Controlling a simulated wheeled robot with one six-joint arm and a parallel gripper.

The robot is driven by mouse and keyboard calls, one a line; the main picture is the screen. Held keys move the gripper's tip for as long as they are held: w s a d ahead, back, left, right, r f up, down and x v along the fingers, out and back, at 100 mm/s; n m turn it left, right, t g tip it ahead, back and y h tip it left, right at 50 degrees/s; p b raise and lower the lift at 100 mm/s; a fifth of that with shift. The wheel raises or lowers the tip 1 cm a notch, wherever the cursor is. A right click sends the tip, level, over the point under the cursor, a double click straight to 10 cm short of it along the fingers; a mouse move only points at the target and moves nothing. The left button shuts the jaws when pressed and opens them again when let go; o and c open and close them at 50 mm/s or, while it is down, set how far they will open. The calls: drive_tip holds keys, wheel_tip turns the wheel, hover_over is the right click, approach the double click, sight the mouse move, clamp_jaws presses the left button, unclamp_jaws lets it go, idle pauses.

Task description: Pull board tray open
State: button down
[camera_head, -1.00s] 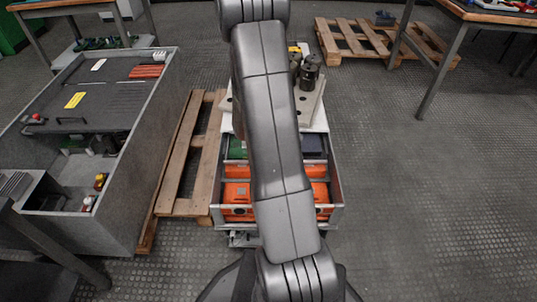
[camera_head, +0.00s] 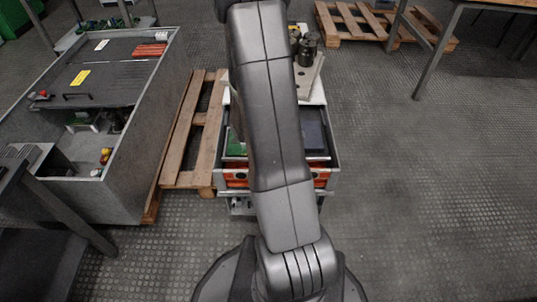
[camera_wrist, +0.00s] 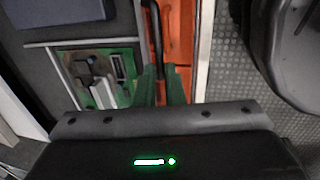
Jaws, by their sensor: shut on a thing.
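The board tray (camera_head: 318,159) sits out over the front of the cabinet in the head view, with a green board (camera_head: 237,142) on its left and a dark block (camera_head: 315,132) on its right. My arm covers its middle. In the wrist view the tray's inside shows a green board (camera_wrist: 108,68) and the dark block (camera_wrist: 78,10). A black bar handle (camera_wrist: 156,32) runs along the tray's front. My gripper (camera_wrist: 160,85) has its greenish fingers around this handle and is shut on it. The exact contact is partly hidden. The head view hides my gripper behind the arm.
A wooden pallet (camera_head: 193,130) and a grey open-topped case (camera_head: 140,150) stand close on the left. A table (camera_head: 440,50) stands at the right back. The floor to the right is clear.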

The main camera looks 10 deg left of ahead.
drive_tip(key=c, duration=1.5)
unclamp_jaws()
drive_tip(key=shift+c, duration=0.2)
drive_tip(key=shift+r, duration=0.1)
wheel_tip(320, 180, up, 13)
drive_tip(key=s+p, duration=0.2)
drive_tip(key=p, duration=0.4)
drive_tip(key=shift+s+d+r+p, duration=0.2)
drive_tip(key=shift+s+d+p, duration=0.05)
drive_tip(key=shift+s+p, duration=0.05)
drive_tip(key=shift+f, duration=0.1)
drive_tip(key=shift+w+a+f+b, duration=0.1)
drive_tip(key=shift+w+f+b, duration=0.35)
drive_tip(key=shift+f+b, duration=1.25)
drive_tip(key=shift+w+a+f+b, duration=0.1)
drive_tip(key=shift+w+f+b, duration=0.4)
drive_tip(key=shift+f, duration=2.25)
drive_tip(key=shift+w+a+f+b, duration=0.1)
drive_tip(key=shift+w+f+b, duration=0.35)
drive_tip(key=shift+f+b, duration=1.2)
drive_tip(key=shift+f+p, duration=0.6)
drive_tip(key=shift+f, duration=0.05)
